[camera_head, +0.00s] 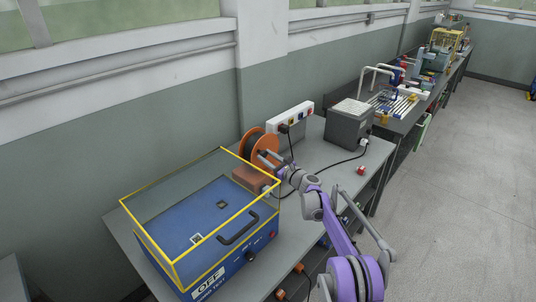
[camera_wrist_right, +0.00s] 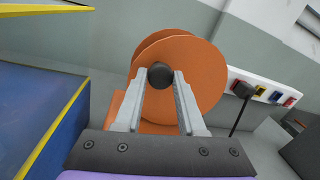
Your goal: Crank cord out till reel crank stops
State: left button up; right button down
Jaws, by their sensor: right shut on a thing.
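The orange cord reel (camera_head: 256,142) stands on the bench behind the blue machine, on a brown-orange base (camera_head: 251,178). In the right wrist view the orange reel disc (camera_wrist_right: 190,75) fills the middle, with a round black crank knob (camera_wrist_right: 160,75) in front of it. My right gripper (camera_head: 266,157) is at the reel's near side. In the right wrist view its two grey fingers (camera_wrist_right: 161,80) are closed around the black knob. The rest of the crank is hidden behind the knob and fingers. My left gripper is not in view.
The blue machine (camera_head: 238,262) with a yellow-edged clear cover stands close at left. A white socket strip (camera_head: 297,115) is behind the reel, with a black cord hanging from it. A grey box (camera_head: 348,128) stands at right. Bench between is mostly clear, with a small red item (camera_head: 361,170).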

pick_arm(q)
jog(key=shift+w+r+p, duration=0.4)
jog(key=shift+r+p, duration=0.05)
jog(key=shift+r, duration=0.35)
pick_arm(e)
jog(key=shift+s+a+f+n, duration=0.1)
jog(key=shift+f+n, duration=0.3)
jog(key=shift+n, duration=0.55)
jog(key=shift+s+a+f+n, duration=0.1)
jog(key=shift+f+n, duration=0.3)
jog(key=shift+n, duration=0.55)
jog(key=c, duration=0.5)
grip_release()
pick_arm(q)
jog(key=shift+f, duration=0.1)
pick_arm(e)
jog(key=shift+s+d+f, duration=0.1)
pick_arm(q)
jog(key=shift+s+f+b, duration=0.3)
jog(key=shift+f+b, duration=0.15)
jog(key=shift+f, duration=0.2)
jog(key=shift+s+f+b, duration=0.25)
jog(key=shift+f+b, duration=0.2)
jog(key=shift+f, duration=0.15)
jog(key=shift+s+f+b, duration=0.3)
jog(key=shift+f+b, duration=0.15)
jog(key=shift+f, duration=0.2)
pick_arm(e)
jog(key=shift+v, duration=5.3)
jog(key=shift+f, duration=0.15)
